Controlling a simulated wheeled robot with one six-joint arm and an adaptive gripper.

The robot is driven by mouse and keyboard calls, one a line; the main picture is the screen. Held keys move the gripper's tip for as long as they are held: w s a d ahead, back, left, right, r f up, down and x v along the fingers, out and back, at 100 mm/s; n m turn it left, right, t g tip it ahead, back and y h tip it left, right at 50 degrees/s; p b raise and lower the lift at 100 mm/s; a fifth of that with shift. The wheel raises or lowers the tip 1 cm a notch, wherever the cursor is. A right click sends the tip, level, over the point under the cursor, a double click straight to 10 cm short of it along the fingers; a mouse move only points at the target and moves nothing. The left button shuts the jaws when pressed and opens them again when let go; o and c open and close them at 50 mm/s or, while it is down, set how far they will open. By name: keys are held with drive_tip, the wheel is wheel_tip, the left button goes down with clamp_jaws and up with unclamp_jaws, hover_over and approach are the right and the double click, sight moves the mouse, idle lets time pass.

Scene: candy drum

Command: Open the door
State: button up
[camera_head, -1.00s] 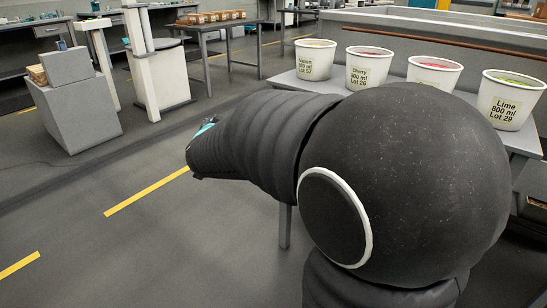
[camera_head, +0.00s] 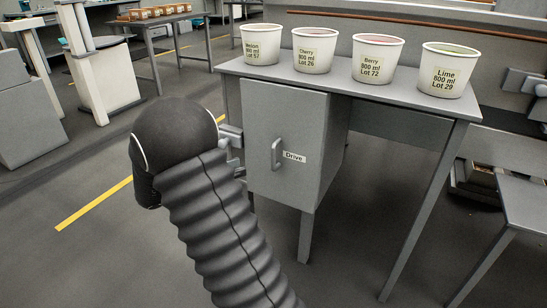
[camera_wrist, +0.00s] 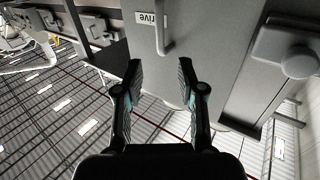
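The door (camera_head: 290,115) is the grey front of a cabinet under a grey table in the head view; it looks shut. It has an upright bar handle (camera_head: 276,153) and a white label (camera_head: 294,157) reading "Drive". In the wrist view the handle (camera_wrist: 163,30) shows on the grey door (camera_wrist: 200,50), beyond my fingertips and between them in the picture. My gripper (camera_wrist: 160,78) is open and empty, its two black fingers apart. I see no contact with the handle.
Several labelled tubs (camera_head: 378,60) stand on the table (camera_head: 405,100) above the cabinet. A table leg (camera_head: 425,215) and a low stand (camera_head: 525,210) are at the right. In the wrist view a grey fitting with a round knob (camera_wrist: 299,62) is at the right. Open floor (camera_head: 100,260) lies at the left.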

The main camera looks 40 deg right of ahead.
sight(274, 156)
drive_tip(key=d, duration=0.4)
drive_tip(key=s+d, duration=0.1)
drive_tip(key=d, duration=0.3)
drive_tip(key=s+d, duration=0.1)
drive_tip(key=d, duration=0.3)
drive_tip(key=shift+s+b, duration=0.2)
drive_tip(key=shift+b, duration=0.1)
clamp_jaws()
drive_tip(key=shift+d, duration=0.15)
drive_tip(key=shift+s, duration=0.1)
